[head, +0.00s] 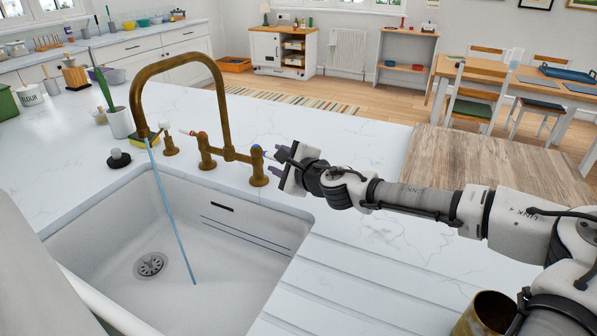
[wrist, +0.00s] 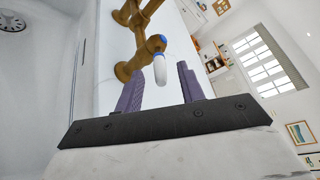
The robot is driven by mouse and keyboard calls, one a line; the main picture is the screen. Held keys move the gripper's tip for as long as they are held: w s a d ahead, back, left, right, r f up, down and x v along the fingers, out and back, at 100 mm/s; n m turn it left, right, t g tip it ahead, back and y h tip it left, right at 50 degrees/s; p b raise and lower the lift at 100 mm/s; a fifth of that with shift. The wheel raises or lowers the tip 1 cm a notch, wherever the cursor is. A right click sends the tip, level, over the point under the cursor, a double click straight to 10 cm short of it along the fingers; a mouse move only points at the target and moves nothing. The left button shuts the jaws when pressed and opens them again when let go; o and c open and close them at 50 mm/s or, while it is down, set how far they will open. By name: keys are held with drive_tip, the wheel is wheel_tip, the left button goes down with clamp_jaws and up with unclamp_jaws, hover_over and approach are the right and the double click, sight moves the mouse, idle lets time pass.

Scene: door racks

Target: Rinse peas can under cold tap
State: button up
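A brass bridge tap (head: 180,65) stands behind the white sink (head: 225,250). A thin blue stream of water (head: 170,210) runs from its spout into the basin. The cold handle (head: 256,152), marked blue, is on the tap's right. My gripper (head: 279,162) is beside this handle. In the wrist view my gripper (wrist: 160,74) has its two purple fingers apart, with the white lever (wrist: 160,70) of the cold handle showing between or just beyond them; contact cannot be told. An open-topped brassy can (head: 488,314) stands at the lower right, partly hidden by my arm; no label shows.
The red-marked hot handle (head: 204,146) is left of the cold one. A black plug (head: 118,158), a yellow-green sponge (head: 145,139) and a white pot with a green brush (head: 120,122) stand behind the sink. The grooved drainer (head: 370,290) is mostly clear.

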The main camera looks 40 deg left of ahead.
drive_tip(key=b+v, duration=0.2)
drive_tip(key=v, duration=0.7)
drive_tip(key=shift+s+d, duration=0.2)
drive_tip(key=shift+d, duration=0.15)
drive_tip(key=shift+r, duration=0.1)
